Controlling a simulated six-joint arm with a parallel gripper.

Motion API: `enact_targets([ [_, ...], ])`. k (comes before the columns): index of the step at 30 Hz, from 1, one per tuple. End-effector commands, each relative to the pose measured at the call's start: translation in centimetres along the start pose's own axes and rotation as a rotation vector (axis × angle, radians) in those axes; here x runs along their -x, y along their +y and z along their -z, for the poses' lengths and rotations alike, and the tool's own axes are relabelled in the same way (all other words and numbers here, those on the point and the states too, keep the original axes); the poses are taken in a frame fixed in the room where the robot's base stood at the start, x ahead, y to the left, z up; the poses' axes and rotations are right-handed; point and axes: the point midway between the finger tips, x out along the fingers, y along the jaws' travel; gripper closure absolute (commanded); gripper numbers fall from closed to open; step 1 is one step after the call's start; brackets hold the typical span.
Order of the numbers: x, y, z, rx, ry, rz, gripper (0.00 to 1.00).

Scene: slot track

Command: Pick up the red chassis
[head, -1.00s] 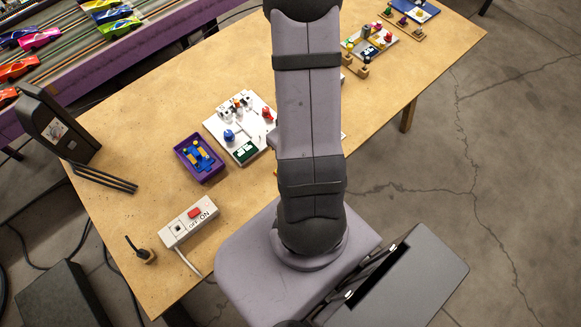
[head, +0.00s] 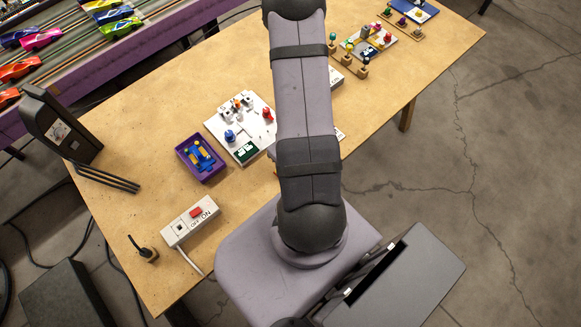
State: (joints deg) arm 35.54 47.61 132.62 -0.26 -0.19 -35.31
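I cannot make out for certain which thing is the red chassis. A small red piece (head: 267,114) stands on the white board, close to the left side of my arm. Another small red piece (head: 388,38) is in the group at the far right of the table. My arm crosses the middle of the head view from bottom to top, and its end runs out at the top edge. My gripper is not in view. Part of the table behind my arm is hidden.
The white board (head: 219,126) also holds a blue piece (head: 229,136). A purple tray (head: 182,151) with a blue and yellow part is left of it. A switch box (head: 190,222) lies nearer. Toy cars (head: 40,38) line a track at upper left. The table (head: 140,110) has bare room at left.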

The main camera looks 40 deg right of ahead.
Motion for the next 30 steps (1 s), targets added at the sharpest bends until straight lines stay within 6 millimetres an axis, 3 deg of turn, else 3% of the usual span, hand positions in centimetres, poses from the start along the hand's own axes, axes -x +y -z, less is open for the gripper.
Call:
enact_targets([
  [12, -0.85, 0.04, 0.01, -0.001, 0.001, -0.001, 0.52],
  [13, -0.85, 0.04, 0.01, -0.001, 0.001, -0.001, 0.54],
  [18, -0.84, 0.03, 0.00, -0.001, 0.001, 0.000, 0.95],
  [19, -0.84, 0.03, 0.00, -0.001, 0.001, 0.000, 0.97],
  [30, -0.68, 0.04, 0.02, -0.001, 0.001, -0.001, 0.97],
])
